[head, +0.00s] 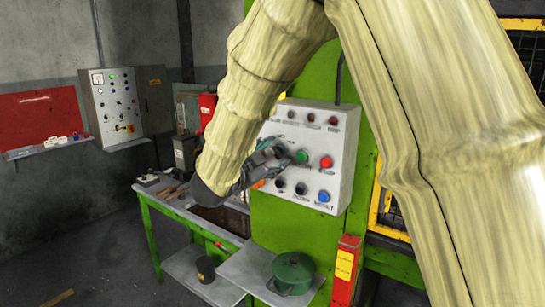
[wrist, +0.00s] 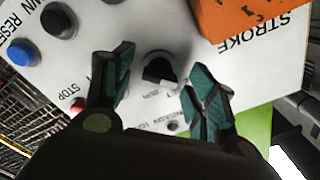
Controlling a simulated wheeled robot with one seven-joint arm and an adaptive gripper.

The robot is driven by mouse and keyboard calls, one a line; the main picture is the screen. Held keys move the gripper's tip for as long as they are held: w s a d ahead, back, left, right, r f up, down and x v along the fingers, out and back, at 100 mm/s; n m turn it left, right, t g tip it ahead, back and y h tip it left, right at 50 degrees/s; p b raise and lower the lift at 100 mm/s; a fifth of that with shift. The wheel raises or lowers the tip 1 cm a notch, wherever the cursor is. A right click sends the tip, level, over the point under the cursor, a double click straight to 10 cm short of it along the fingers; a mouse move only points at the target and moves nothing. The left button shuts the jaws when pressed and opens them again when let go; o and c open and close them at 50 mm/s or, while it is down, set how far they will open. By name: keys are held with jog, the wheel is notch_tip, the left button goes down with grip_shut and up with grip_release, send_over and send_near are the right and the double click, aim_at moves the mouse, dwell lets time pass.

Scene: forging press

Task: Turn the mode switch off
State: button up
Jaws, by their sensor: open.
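The white control panel (head: 340,140) is mounted on the green press column and carries several buttons and knobs. My gripper (head: 284,151) is at the panel's left-middle part, fingers pointing at its face. In the wrist view a black rotary knob (wrist: 158,68) with a pale mark sits between the fingertips of my open gripper (wrist: 161,64). A gap shows on both sides of the knob. Small lettering beside it is partly legible, but I cannot read the whole label. In the head view my gripper and arm largely cover this knob.
A blue button (wrist: 23,52) and a red stop button (wrist: 78,106) lie left of the fingers in the wrist view. An orange box (wrist: 250,15) stands out at upper right. A green pot (head: 293,272) sits on the shelf below; a workbench (head: 160,205) stands left.

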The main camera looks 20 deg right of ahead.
jog(key=v, duration=1.1)
jog(key=shift+s+a, duration=0.3)
